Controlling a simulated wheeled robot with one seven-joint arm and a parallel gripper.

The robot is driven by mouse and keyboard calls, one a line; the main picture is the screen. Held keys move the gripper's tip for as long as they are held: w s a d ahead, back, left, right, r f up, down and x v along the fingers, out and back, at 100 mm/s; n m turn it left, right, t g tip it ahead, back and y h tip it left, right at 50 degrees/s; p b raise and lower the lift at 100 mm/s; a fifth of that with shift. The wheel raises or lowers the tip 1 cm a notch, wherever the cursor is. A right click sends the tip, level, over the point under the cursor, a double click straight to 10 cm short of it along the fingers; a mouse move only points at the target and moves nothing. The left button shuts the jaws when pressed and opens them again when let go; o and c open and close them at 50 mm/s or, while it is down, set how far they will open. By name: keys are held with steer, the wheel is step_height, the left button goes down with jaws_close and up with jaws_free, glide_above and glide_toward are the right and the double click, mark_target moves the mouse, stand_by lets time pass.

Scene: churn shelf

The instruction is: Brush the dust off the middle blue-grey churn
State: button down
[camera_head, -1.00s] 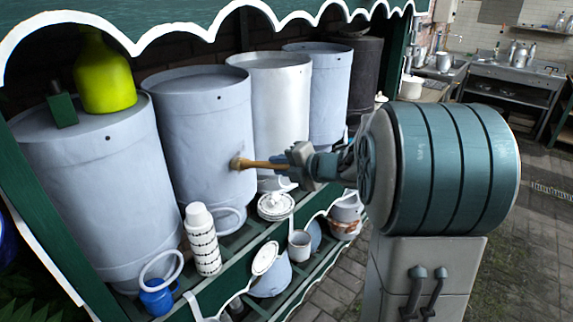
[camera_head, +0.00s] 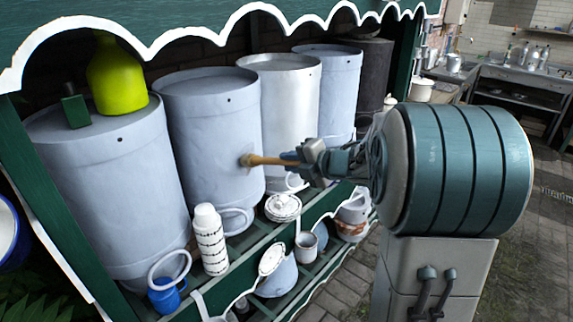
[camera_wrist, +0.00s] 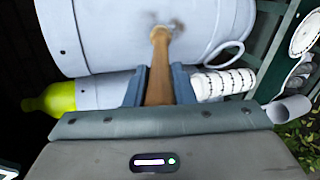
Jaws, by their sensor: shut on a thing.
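The middle blue-grey churn (camera_head: 207,130) stands second from the left on the shelf, upright. It fills the top of the wrist view (camera_wrist: 110,35). My gripper (camera_head: 310,160) is shut on the wooden handle of a brush (camera_head: 272,160); in the wrist view the handle (camera_wrist: 160,75) runs up between the two fingers (camera_wrist: 160,88). The brush head (camera_head: 247,160) is at the churn's front right side, touching it or very close. A small grey-brown smudge shows around the brush tip in the wrist view; I cannot tell dust from bristles there.
A left blue-grey churn (camera_head: 105,190) carries a yellow-green bottle (camera_head: 117,80) and a green block (camera_head: 75,111). A pale metal churn (camera_head: 290,110) and another blue-grey churn (camera_head: 335,90) stand to the right. A patterned white bottle (camera_head: 210,240) and lidded pots (camera_head: 283,207) stand below.

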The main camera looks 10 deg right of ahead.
steer(key=shift+w+d+r+p, duration=0.9)
steer(key=shift+w+d, duration=0.55)
steer(key=shift+d, duration=0.55)
steer(key=shift+s+a+f+b, duration=0.1)
steer(key=shift+s+a+b, duration=0.25)
steer(key=shift+s+a, duration=0.55)
steer(key=shift+s+a+b, duration=0.4)
steer(key=shift+s+a, duration=0.25)
steer(key=shift+a, duration=0.5)
steer(key=shift+s+a+f+b, duration=0.1)
steer(key=shift+s+a+b, duration=0.25)
steer(key=shift+s+a, duration=0.55)
steer(key=shift+w+a, duration=0.1)
steer(key=shift+w, duration=0.05)
steer(key=shift+s+d, duration=0.2)
steer(key=shift+d, duration=0.05)
steer(key=shift+s+d, duration=0.8)
steer(key=shift+s, duration=0.3)
steer(key=shift+s+d, duration=0.75)
steer(key=shift+s, duration=0.35)
steer(key=shift+s+d, duration=0.1)
